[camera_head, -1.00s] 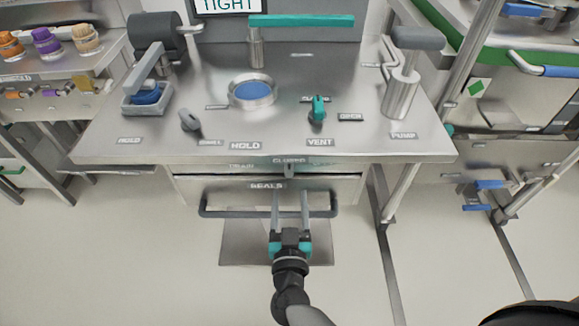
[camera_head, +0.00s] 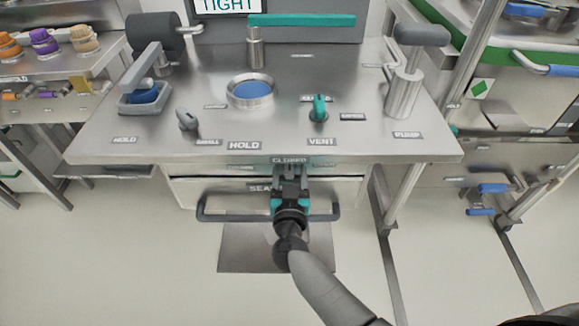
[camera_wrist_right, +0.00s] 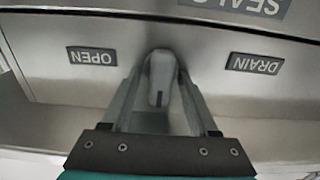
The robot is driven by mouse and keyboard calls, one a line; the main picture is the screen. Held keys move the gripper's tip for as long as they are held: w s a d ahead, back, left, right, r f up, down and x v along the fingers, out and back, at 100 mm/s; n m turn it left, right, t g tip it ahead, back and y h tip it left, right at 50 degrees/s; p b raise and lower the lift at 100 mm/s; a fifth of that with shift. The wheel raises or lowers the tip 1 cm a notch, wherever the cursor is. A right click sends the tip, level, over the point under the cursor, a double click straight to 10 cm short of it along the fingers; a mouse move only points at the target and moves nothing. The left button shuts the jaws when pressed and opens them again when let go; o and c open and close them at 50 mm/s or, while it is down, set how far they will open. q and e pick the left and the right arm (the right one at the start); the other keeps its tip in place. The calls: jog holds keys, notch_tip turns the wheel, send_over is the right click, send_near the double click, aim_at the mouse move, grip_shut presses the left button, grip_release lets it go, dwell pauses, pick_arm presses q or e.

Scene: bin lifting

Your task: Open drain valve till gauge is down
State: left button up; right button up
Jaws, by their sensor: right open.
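The drain valve (camera_wrist_right: 161,78) is a small grey lever on the front face of the steel bench. In the right wrist view, which is upside down, it sits between an OPEN label (camera_wrist_right: 92,56) and a DRAIN label (camera_wrist_right: 253,64). My right gripper (camera_head: 291,172) is in front of it, below the CLOSED label (camera_head: 290,160). Its fingers are open, one on each side of the lever; I cannot tell whether they touch it. My gripper mostly hides the valve in the head view. I make out no gauge dial. My left gripper is not in view.
A screen reading TIGHT (camera_head: 228,5) is cut off at the top. A drawer handle (camera_head: 232,216) runs below the valve, close under my gripper.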

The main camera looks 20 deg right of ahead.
jog(key=shift+c, duration=0.3)
grip_shut()
